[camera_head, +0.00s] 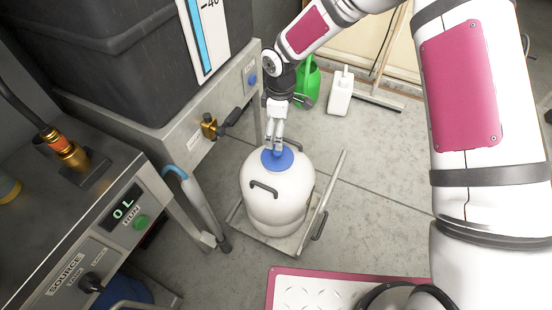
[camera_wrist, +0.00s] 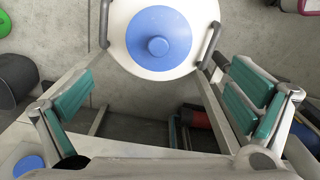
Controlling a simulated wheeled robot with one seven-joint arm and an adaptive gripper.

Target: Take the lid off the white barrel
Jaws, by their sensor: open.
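The white barrel (camera_head: 278,198) stands upright on a low wheeled dolly, with dark handles on its shoulder. Its round blue lid (camera_head: 286,160) is on top; in the wrist view the lid (camera_wrist: 158,38) shows a raised knob in its middle. My gripper (camera_head: 275,146) is over the lid in the head view and hides part of it. In the wrist view my gripper (camera_wrist: 158,108) has its teal-padded fingers wide apart, with nothing between them. The knob lies beyond the fingertips in that view. I cannot tell whether the fingers touch the lid.
The dolly (camera_head: 322,205) has an upright handle at its right. A metal bench with a control panel (camera_head: 100,240) and a dark tank (camera_head: 120,60) stand at left. A green can (camera_head: 308,85) and white jug (camera_head: 341,92) are behind.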

